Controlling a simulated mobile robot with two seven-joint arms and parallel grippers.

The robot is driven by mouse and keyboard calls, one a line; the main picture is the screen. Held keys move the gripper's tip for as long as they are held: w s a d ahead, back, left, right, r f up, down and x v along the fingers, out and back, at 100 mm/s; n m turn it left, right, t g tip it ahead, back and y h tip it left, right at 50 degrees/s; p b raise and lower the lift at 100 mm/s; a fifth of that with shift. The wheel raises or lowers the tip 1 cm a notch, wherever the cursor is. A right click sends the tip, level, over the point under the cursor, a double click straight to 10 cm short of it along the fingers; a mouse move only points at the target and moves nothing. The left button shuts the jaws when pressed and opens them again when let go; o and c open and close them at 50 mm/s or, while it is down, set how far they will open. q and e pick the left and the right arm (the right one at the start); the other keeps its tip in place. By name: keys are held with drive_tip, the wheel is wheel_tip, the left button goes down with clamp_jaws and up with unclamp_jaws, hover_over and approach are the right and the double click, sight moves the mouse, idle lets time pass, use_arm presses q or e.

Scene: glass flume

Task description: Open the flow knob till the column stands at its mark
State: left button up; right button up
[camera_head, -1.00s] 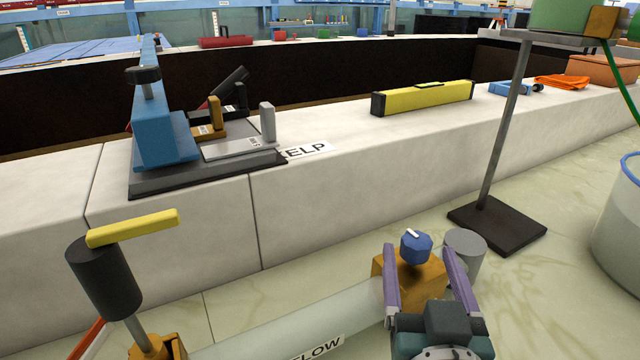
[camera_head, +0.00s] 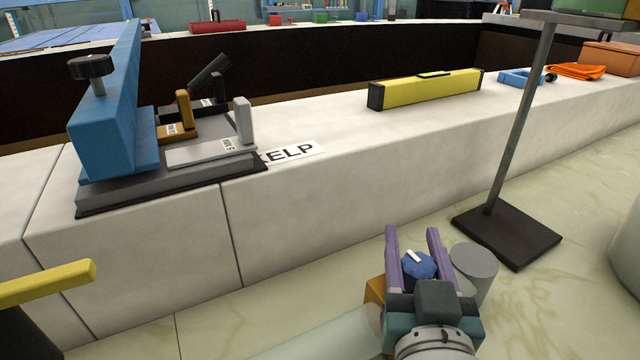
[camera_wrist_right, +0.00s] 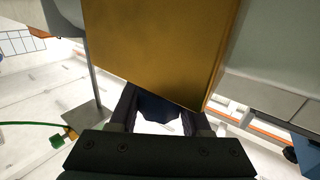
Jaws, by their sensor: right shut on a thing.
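The flow knob (camera_head: 418,266) is blue with a white pointer line on top, low and right of centre in the head view. It sits at an orange block (camera_head: 374,290) on the end of a pale pipe (camera_head: 325,340). My right gripper (camera_head: 412,240) has its two purple fingers on either side of the knob and is shut on it. In the right wrist view, the orange block (camera_wrist_right: 160,45) fills the upper middle, and the dark knob (camera_wrist_right: 157,108) shows between the fingers. The pointer line tilts up to the left. I cannot make out the column's level or mark. My left gripper is out of view.
A grey cylinder (camera_head: 474,270) stands close right of my right gripper. A stand with a black base (camera_head: 507,236) is further right. The pale wall ledge (camera_head: 340,135) behind holds a yellow level (camera_head: 425,89) and a blue clamp-like fixture (camera_head: 110,120).

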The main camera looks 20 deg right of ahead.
clamp_jaws()
